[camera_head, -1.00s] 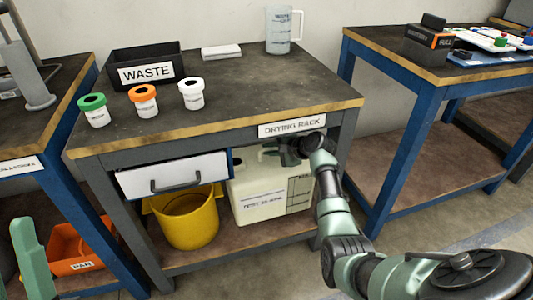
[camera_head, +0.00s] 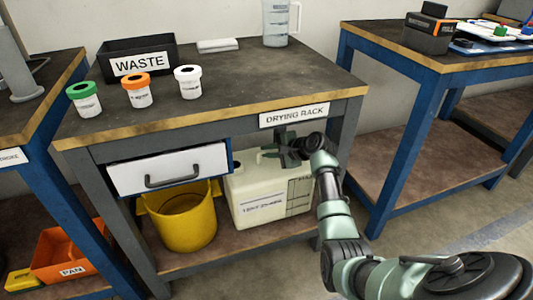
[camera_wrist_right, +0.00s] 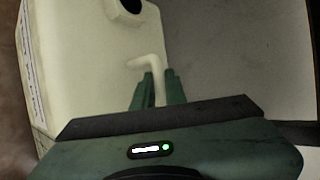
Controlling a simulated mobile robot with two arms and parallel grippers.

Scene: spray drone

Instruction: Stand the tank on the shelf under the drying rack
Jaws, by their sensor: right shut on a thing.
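The tank (camera_head: 262,206) is a cream-white jug with a printed label, upright under the table marked DRYING RACK (camera_head: 293,113). It is over the lower shelf (camera_head: 205,262), right of the yellow bucket; I cannot tell whether its base touches. My right gripper (camera_head: 284,152) is shut on the tank's handle at the top, under the tabletop edge. In the right wrist view the green fingers (camera_wrist_right: 158,90) close around the pale handle (camera_wrist_right: 150,64), near the tank's dark open mouth (camera_wrist_right: 131,4). My left gripper is out of view.
A yellow bucket (camera_head: 187,222) stands left of the tank, below a white drawer (camera_head: 170,168). A table leg (camera_head: 346,137) rises close on the right. A waste bin (camera_head: 138,61), several small lidded jars and a clear jug (camera_head: 280,22) are on top.

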